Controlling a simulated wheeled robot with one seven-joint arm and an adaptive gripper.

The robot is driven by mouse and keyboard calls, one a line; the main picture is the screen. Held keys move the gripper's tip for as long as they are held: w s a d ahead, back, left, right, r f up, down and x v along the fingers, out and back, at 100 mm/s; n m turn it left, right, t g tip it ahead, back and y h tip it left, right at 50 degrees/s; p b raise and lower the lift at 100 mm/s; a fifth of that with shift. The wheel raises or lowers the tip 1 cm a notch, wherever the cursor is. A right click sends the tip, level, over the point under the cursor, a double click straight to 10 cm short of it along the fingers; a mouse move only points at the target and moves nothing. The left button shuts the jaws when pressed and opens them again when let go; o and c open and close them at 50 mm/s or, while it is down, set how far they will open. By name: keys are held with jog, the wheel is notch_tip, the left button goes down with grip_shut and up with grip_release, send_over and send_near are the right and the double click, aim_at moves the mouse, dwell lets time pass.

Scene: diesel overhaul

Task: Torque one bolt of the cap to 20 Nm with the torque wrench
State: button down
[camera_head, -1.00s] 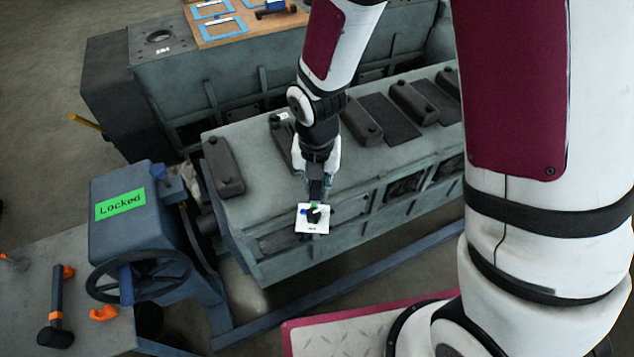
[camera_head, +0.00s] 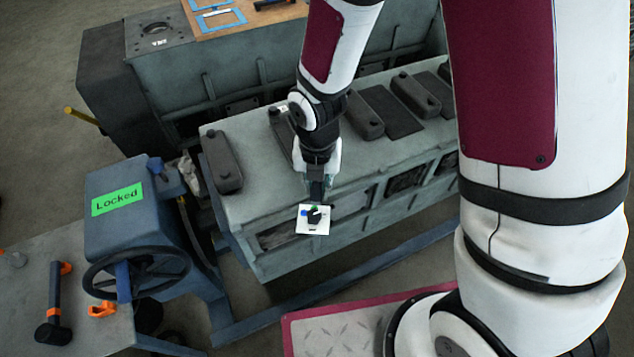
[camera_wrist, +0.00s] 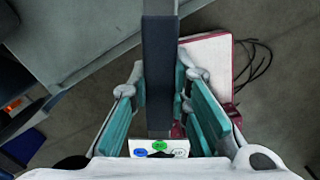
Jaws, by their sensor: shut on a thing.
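My gripper (camera_head: 318,184) is shut on the torque wrench (camera_head: 313,220). The wrench's white panel with green and blue marks faces the head camera, in front of the near side of the engine block (camera_head: 255,205). In the wrist view, the wrench's dark shaft (camera_wrist: 158,70) runs between the teal fingers of my gripper (camera_wrist: 162,100). Several dark caps (camera_head: 222,162) stand in a row on top of the block. A small white label (camera_head: 282,110) shows beside my wrist, which hides part of the row. Bolts on the caps are too small to make out clearly.
A blue stand with a handwheel (camera_head: 137,275) and a green "Locked" sign (camera_head: 117,199) is at the left. A grey table (camera_head: 30,285) holds a hammer (camera_head: 54,305) and an orange item (camera_head: 102,310). A second block with a wooden board stands behind. A blue rail crosses the floor.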

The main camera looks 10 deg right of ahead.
jog(key=shift+w+a, duration=0.2)
jog(key=shift+a, duration=0.3)
jog(key=shift+w+a, duration=0.1)
jog(key=shift+a, duration=0.25)
jog(key=shift+a, duration=0.1)
dwell(0.3)
jog(key=shift+w+a+m, duration=0.1)
jog(key=shift+a+m, duration=0.15)
jog(key=shift+m, duration=0.05)
jog(key=shift+a, duration=0.15)
jog(key=shift+w+a+m, duration=0.1)
jog(key=shift+a+m, duration=0.1)
jog(key=shift+m, duration=0.1)
jog(key=shift+a, duration=0.1)
dwell(0.4)
jog(key=shift+w+a, duration=0.15)
jog(key=shift+a, duration=0.05)
